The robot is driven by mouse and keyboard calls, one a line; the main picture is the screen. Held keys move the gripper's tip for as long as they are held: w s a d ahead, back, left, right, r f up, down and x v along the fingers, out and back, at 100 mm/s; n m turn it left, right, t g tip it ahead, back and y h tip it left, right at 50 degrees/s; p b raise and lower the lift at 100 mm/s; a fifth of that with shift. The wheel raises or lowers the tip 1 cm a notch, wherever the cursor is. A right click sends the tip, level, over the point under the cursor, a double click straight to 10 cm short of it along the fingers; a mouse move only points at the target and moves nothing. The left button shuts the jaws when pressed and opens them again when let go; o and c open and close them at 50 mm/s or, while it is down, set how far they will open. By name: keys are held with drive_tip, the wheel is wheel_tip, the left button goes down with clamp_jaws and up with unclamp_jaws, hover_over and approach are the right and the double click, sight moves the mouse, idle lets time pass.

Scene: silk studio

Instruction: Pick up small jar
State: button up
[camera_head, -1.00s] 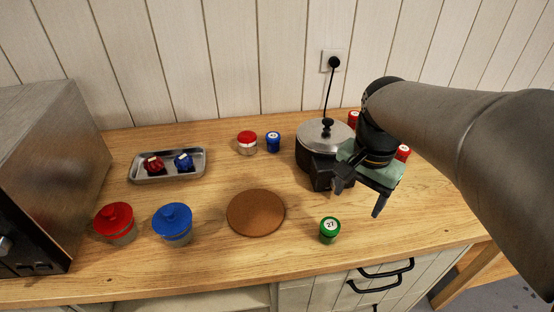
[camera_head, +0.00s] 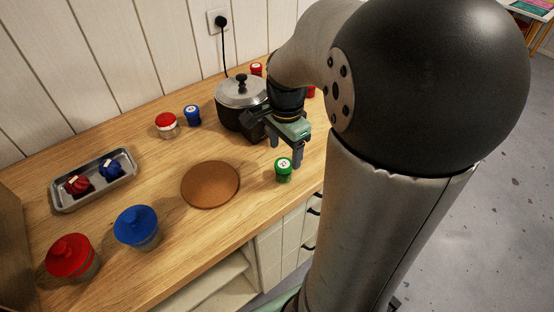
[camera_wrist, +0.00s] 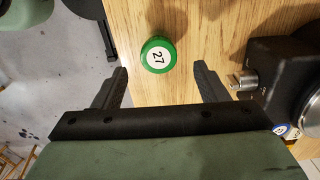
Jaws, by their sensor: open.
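A small green jar (camera_head: 284,170) with a white lid label stands upright near the front right edge of the wooden counter. In the wrist view the green jar (camera_wrist: 157,55) shows from above with "27" on its lid. My gripper (camera_head: 287,152) is open and empty, its fingers pointing down just behind and above the green jar. In the wrist view my gripper (camera_wrist: 162,80) has its fingers spread, with the jar ahead of the gap between the fingertips. Other small jars are a blue one (camera_head: 193,116) and a red-lidded one (camera_head: 168,126) left of the pot.
A dark pot (camera_head: 237,104) with a metal lid stands behind my gripper. A round brown mat (camera_head: 211,185) lies left of the green jar.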

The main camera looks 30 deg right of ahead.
sight(285, 163)
drive_tip(key=shift+s+f+p, duration=0.1)
drive_tip(key=shift+f+p, duration=0.25)
drive_tip(key=shift+f, duration=2.95)
drive_tip(key=c, duration=1.1)
